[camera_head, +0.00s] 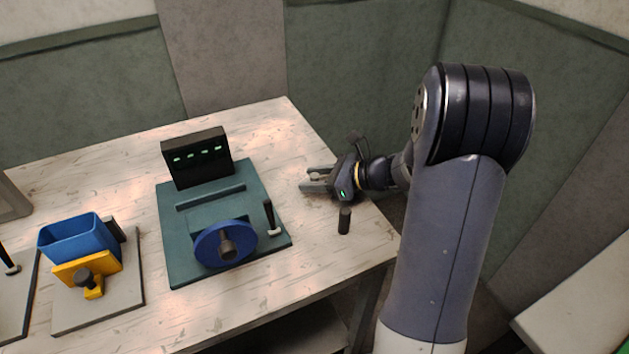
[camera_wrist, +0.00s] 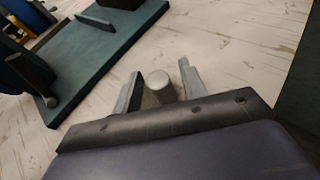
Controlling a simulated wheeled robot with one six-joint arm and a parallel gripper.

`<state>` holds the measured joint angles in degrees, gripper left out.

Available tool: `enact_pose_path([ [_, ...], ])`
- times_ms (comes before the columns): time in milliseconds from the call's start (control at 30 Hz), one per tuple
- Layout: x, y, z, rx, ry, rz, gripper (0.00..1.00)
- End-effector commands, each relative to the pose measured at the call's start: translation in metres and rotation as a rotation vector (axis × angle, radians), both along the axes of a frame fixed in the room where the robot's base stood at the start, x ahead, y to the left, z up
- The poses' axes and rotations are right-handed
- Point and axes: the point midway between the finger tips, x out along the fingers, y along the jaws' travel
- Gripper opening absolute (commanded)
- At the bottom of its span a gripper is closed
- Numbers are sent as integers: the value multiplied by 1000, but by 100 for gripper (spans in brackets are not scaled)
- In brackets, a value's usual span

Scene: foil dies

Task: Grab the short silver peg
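A short grey cylinder with a pale round top, which looks like the short silver peg (camera_wrist: 158,82), stands between the two fingers of my gripper (camera_wrist: 160,88) in the wrist view. The fingers are apart, one on each side, with narrow gaps that suggest they do not press on it. In the head view my gripper (camera_head: 317,180) is low over the right part of the table, its fingers pointing left and spread. The silver peg is hard to make out there, and its foot is hidden in the wrist view.
A dark upright cylinder (camera_head: 345,221) stands beside my gripper near the table's right edge. To the left are a teal base (camera_head: 180,262) with a blue wheel (camera_head: 212,247), a lever (camera_head: 269,216) and a black display (camera_head: 196,157). A blue bin (camera_head: 80,240) stands farther left.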

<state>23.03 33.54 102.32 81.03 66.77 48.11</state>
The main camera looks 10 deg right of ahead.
Motion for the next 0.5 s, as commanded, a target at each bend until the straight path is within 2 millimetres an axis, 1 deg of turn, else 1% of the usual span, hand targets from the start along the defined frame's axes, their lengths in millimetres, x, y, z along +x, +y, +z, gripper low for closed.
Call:
enact_pose_path([
  [33,0,0,0,0,0,0,36],
  [400,0,0,0,0,0,0,6],
  [467,0,0,0,0,0,0,1],
  [500,0,0,0,0,0,0,0],
])
